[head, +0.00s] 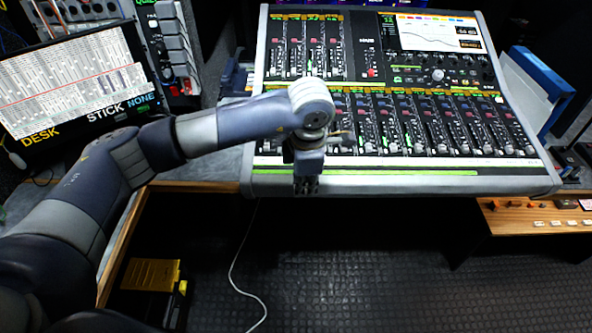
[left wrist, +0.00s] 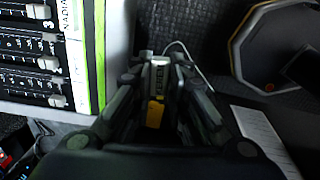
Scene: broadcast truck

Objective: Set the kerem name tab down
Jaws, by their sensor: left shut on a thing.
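My left gripper (head: 306,187) hangs fingers down at the front edge of the mixing console (head: 400,185), left of the console's middle. In the left wrist view the fingers (left wrist: 160,68) are closed in on something small. A yellow patch (left wrist: 155,113) and a pale narrow piece show between them. I take the held thing to be the kerem name tab, but its lettering is not readable. In the head view the gripper hides it. A white name strip (left wrist: 68,15) reading "NADIA" lies on the console beside the fingers. My right gripper is not in view.
A desk edge (head: 205,186) runs left of the console. A screen (head: 75,80) stands at the left, a blue folder-like panel (head: 535,75) at the right. A white cable (head: 235,265) hangs to the dark floor (head: 350,270). A yellow case (head: 150,274) sits low at left.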

